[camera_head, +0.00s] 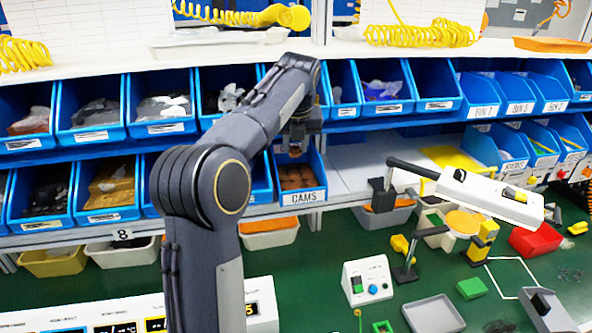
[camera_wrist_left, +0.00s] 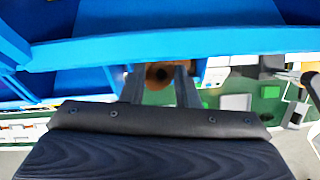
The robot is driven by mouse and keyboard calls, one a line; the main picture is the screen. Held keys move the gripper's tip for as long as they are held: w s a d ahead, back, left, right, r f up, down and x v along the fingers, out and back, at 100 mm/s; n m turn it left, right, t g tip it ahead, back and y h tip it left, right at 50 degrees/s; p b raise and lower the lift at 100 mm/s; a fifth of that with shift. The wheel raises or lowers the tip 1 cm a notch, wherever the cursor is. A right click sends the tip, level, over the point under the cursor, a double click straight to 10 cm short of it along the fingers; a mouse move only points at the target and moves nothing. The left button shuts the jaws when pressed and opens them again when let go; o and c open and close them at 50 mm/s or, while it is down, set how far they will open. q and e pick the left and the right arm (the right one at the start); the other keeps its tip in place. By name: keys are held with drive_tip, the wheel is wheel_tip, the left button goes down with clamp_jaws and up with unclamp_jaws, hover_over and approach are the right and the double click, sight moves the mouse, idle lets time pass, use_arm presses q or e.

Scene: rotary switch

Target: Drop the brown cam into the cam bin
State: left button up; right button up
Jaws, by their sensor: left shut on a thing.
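My left gripper (camera_head: 296,150) is at the mouth of the blue bin labelled CAMS (camera_head: 304,197), over its upper part. Several brown cams lie in that bin. In the left wrist view the two fingers of my left gripper (camera_wrist_left: 159,88) are shut on the brown cam (camera_wrist_left: 158,74), a round brown piece with a dark hole. In the head view the held cam is small and mostly hidden by the gripper. My right gripper does not show.
A white lamp-like arm (camera_head: 490,196) reaches over the green bench at right. A grey tray (camera_head: 433,314) lies on the bench.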

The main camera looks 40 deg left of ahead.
sight(296, 153)
use_arm(q)
wheel_tip(296, 153, down, 4)
drive_tip(key=shift+r+b, duration=0.2)
drive_tip(key=shift+b, duration=0.85)
drive_tip(key=shift+f+b, duration=0.2)
drive_tip(key=shift+b, duration=0.2)
drive_tip(key=o, duration=1)
drive_tip(key=v, duration=0.8)
drive_tip(key=shift+p, duration=0.3)
drive_tip(key=shift+a, duration=0.1)
